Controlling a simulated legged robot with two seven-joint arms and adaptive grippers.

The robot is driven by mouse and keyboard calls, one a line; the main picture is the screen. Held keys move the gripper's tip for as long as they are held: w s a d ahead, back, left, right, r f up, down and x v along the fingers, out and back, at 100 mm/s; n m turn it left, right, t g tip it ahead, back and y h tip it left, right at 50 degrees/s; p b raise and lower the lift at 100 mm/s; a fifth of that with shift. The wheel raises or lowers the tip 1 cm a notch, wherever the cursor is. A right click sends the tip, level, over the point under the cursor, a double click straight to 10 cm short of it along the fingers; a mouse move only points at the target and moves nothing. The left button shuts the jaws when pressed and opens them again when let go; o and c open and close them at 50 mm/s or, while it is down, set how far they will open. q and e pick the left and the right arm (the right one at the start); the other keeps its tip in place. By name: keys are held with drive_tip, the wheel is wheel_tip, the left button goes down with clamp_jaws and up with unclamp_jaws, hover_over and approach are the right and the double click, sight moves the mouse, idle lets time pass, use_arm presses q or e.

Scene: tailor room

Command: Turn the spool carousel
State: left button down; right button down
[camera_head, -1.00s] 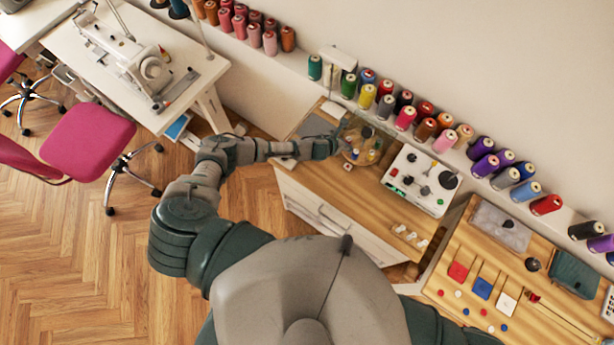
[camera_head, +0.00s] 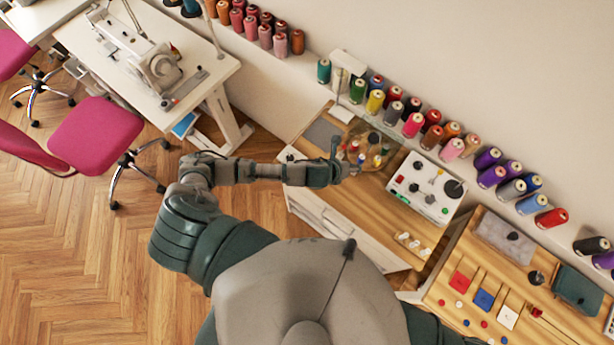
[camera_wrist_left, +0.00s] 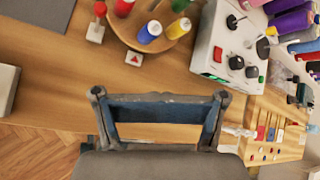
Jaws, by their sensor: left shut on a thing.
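The spool carousel (camera_head: 374,163) is a round wooden disc with several upright spools on the wooden table. In the left wrist view its disc (camera_wrist_left: 182,44) shows at the top, with red, blue and yellow spools. My left gripper (camera_head: 344,170) is at the carousel's near-left side in the head view. In the left wrist view the gripper (camera_wrist_left: 160,100) is apart from the disc, over bare tabletop. A dark blue bar-like piece (camera_wrist_left: 160,109) spans between its fingertips; what it is cannot be told. My right gripper is out of view.
A white control box (camera_head: 428,186) with knobs stands right of the carousel. A red-topped post (camera_wrist_left: 97,24) and a small red-triangle tile (camera_wrist_left: 134,58) are near the disc. Thread spools line the shelf behind. Bare table (camera_wrist_left: 60,80) lies left of the gripper.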

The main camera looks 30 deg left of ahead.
use_arm(q)
drive_tip(key=s+d+r+n+g, duration=0.1)
drive_tip(key=s+n, duration=0.2)
drive_tip(key=n, duration=0.3)
drive_tip(key=s+d+r+n, duration=0.2)
drive_tip(key=s+n, duration=0.1)
drive_tip(key=n, duration=0.3)
drive_tip(key=s+a+f+n+g+y, duration=0.1)
drive_tip(key=s+a+f+n, duration=0.1)
drive_tip(key=s+a+n, duration=0.55)
drive_tip(key=a+f+n+g+y+b, duration=0.1)
drive_tip(key=a+f+n+b, duration=0.1)
drive_tip(key=f, duration=0.8)
drive_tip(key=s+a+f+n+g+b, duration=0.1)
drive_tip(key=f+n, duration=0.4)
drive_tip(key=f, duration=0.5)
drive_tip(key=shift+a+y+b, duration=0.4)
drive_tip(key=shift+a+b, duration=0.05)
drive_tip(key=shift+b, duration=0.95)
drive_tip(key=shift+f+n, duration=0.1)
drive_tip(key=shift+n, duration=0.15)
